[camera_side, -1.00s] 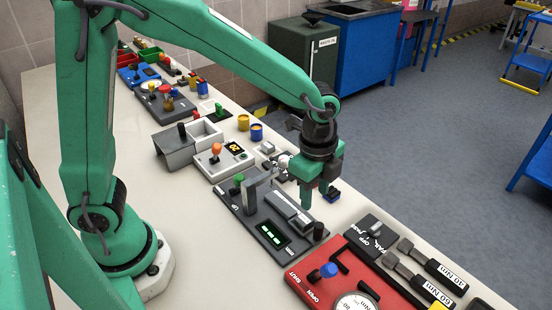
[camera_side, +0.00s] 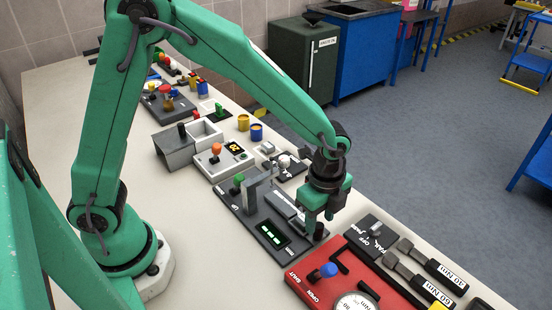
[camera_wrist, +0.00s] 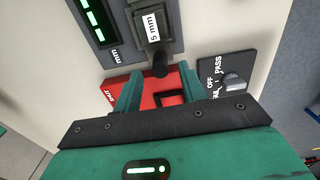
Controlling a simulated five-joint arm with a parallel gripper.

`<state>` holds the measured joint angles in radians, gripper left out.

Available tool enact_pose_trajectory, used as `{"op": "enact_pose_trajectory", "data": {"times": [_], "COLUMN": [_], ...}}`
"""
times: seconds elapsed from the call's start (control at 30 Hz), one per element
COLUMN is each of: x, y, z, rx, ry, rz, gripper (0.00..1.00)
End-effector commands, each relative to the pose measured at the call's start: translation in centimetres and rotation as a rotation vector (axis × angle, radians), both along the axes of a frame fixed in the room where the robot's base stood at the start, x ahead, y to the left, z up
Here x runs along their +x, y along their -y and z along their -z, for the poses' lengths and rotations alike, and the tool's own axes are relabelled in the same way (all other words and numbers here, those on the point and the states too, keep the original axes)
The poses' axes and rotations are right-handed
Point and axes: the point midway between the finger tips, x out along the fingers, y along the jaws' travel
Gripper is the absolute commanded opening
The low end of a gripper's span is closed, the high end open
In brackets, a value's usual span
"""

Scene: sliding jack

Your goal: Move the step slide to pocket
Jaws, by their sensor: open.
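The grey step slide, marked "5 mm" in the wrist view (camera_wrist: 150,25), lies along a dark panel. It also shows in the side view (camera_side: 284,207), partly behind my gripper. A black knob (camera_wrist: 160,64) at its near end stands just ahead of my fingertips in the wrist view; the knob (camera_side: 320,232) also shows in the side view, just below the fingers. My gripper (camera_side: 318,220) is open and points down over that end. In the wrist view my gripper (camera_wrist: 158,80) has its fingers apart, one to either side of the knob's line. No pocket can be made out.
The panel carries a green-lit display (camera_side: 272,235), a grey upright bracket (camera_side: 252,192) and a green knob (camera_side: 238,181). A red panel (camera_side: 345,275) with a blue knob lies close by, nearer the camera. A PASS/FAIL switch box (camera_side: 372,235) sits right of my gripper.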

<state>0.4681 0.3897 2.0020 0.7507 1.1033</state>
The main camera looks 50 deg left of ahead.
Motion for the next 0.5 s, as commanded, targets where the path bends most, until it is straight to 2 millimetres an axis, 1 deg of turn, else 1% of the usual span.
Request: {"op": "enact_pose_trajectory", "data": {"times": [0.03,0.2,0.33,0.5], "x": [-0.1,0.0,0.0,0.0], "y": [0.0,0.0,0.0,0.0], "z": [0.7,2.5,3.2,3.6], "rx": [0.001,0.001,0.0,0.0], "ry": [-0.003,-0.001,0.0,0.001], "rz": [0.0,0.0,0.0,0.0], "gripper": [0.41,0.41,0.41,0.41]}}
